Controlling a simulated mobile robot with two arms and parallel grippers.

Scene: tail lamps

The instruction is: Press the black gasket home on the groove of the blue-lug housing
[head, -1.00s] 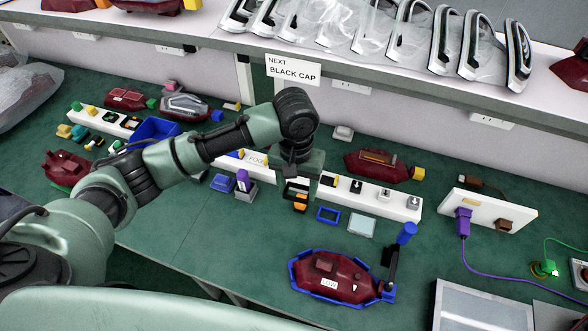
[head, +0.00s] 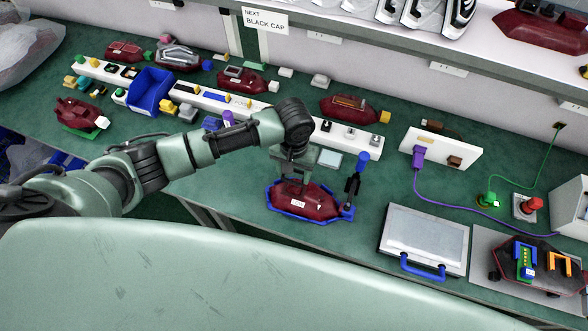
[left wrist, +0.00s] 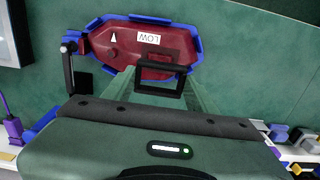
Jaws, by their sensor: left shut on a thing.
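My left gripper (head: 292,170) is above a dark red housing (head: 308,202) in a blue cradle (head: 275,210). In the left wrist view its fingers (left wrist: 160,88) are shut on the black gasket (left wrist: 160,66), a thin rectangular ring. The gasket overlaps the near edge of the housing (left wrist: 115,45), beside its raised block and "LOW" label. I cannot tell whether it touches the housing. The groove and the lug colour cannot be made out. Another red housing (head: 178,53), with a blue lug (head: 206,65), lies at the back left. My right gripper is out of view.
The cradle has a black upright with a blue knob (head: 363,157) at its right, near the gripper. A grey case (head: 425,238) with a blue handle stands farther right. White part racks (head: 350,137) run behind. Green bench is clear left of the cradle.

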